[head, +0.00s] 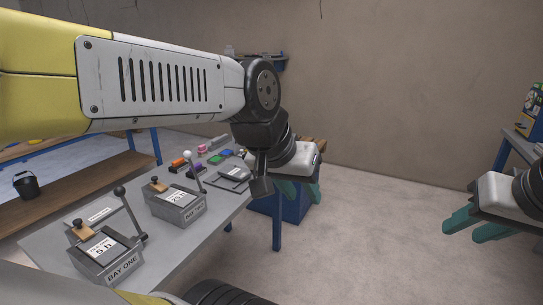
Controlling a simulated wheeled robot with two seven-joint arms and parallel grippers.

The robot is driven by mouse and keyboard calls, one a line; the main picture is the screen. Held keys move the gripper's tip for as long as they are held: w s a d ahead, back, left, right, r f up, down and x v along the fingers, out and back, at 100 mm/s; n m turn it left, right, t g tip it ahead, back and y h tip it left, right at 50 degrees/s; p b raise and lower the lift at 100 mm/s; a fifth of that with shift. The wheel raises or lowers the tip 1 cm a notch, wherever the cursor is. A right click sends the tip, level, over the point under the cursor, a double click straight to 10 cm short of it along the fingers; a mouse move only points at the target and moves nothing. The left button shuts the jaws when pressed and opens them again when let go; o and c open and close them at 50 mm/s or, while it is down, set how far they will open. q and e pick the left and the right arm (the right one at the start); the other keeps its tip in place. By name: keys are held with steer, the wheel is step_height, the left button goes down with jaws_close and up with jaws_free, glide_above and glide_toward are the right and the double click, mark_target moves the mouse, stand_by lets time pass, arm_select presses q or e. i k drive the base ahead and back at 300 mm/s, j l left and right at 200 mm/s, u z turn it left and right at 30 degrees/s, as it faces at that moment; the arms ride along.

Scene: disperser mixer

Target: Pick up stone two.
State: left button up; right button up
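Several small coloured blocks lie in a group toward the far end of the grey table: an orange block (177,165), a purple block (196,171), a green block (214,160), a blue block (227,153) and a pink block (202,149). No label on them is readable, so I cannot tell which is stone two. My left gripper (302,193) has teal fingers spread apart, seemingly empty, to the right of the table's far end, apart from the blocks. My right gripper (476,226) is open and empty over the floor at the right.
A lever box marked BAY ONE (122,268) stands near, a second lever box (190,212) beyond it, and a flat grey device (233,175) farther on. A black bucket (26,185) is at left. My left arm crosses above the table. Floor at right is clear.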

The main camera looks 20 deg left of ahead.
mark_target(200, 171)
steer(key=i+l+u, duration=0.2)
steer(key=i, duration=0.8)
steer(key=i+u, duration=0.3)
steer(key=u, duration=0.2)
steer(key=i+u, duration=0.6)
steer(key=u, duration=0.3)
steer(key=i+u, duration=0.15)
steer(key=u, duration=0.3)
steer(key=i+u, duration=0.15)
steer(key=u, duration=0.25)
steer(key=i+l+u, duration=0.1)
steer(key=u, duration=0.35)
steer(key=i+l+u, duration=0.1)
steer(key=u, duration=0.35)
